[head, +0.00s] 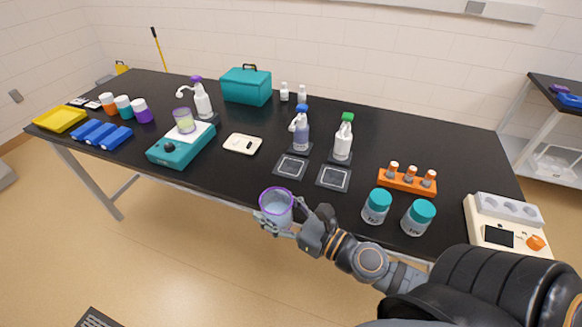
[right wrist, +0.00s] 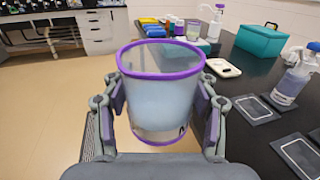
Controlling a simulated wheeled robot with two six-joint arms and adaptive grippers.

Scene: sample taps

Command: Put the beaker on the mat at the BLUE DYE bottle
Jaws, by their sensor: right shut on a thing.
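The beaker (head: 276,196), clear with a purple rim, is upright in my right gripper (head: 277,220), at the table's front edge. In the right wrist view the beaker (right wrist: 162,100) sits between both fingers of the right gripper (right wrist: 162,108), with floor behind it. It looks pale blue inside; I cannot tell if it holds liquid. A bottle with a blue top and bluish contents (head: 301,135) stands behind a dark square mat (head: 291,167). A bottle with a green top (head: 343,140) stands behind a second mat (head: 334,178). Both mats are bare. The bottle labels are unreadable. My left gripper is out of view.
Two teal-lidded jars (head: 376,206) and an orange rack (head: 407,181) stand right of the mats. A white tray (head: 242,144) lies to their left. Further left, a teal device (head: 180,146) bears another purple-rimmed beaker (head: 184,121). The tabletop in front of the mats is clear.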

